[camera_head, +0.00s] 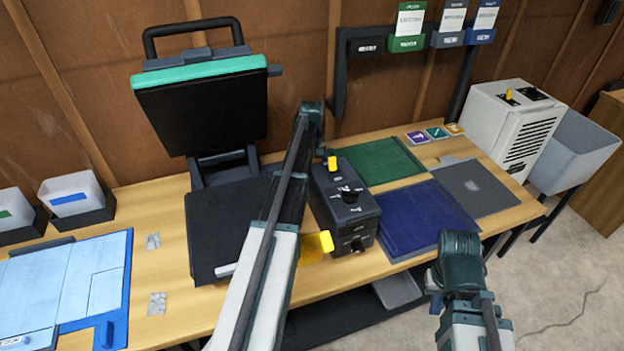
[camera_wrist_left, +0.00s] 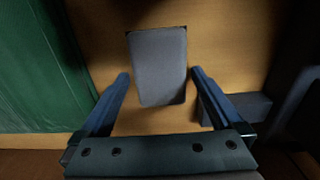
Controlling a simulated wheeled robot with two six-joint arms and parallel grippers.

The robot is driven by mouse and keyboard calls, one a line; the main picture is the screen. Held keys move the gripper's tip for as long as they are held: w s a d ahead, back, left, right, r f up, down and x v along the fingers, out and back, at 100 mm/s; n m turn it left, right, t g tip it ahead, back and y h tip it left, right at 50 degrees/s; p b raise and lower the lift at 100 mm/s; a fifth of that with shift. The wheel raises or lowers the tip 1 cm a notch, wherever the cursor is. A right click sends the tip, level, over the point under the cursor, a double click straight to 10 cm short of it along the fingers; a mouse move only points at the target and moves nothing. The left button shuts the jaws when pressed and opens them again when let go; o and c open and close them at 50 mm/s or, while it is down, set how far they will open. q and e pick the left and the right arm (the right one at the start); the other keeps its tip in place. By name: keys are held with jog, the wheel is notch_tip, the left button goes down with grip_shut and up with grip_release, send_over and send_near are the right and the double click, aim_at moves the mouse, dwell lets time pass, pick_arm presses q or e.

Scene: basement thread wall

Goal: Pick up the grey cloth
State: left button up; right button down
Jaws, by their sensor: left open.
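In the left wrist view a plain grey rectangular piece (camera_wrist_left: 158,70) with a dark top edge lies over bare wood. I cannot tell whether it is cloth. My left gripper (camera_wrist_left: 160,82) is open, its fingers on either side of this piece, with gaps showing. In the head view the left fingers are hidden beyond my arm. A flat grey sheet (camera_head: 492,199) with a paler patch lies at the right end of the table. My right gripper (camera_head: 459,264) is in front of the table, below that sheet in the picture; its jaw opening is not clear.
A dark control box (camera_head: 345,208) with yellow knobs stands right of my left arm. A green mat (camera_head: 382,160) and a blue mat (camera_head: 420,222) lie right of it. An open heat press (camera_head: 205,105) stands left. A white machine (camera_head: 512,125) stands at the right end.

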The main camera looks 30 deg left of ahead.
pick_arm(q)
jog(key=shift+c, duration=0.2)
jog(key=c, duration=1.3)
jog(key=shift+r, duration=0.1)
notch_tip(320, 180, up, 10)
jog(key=p, duration=1)
jog(key=o, duration=0.9)
jog(key=c, duration=0.6)
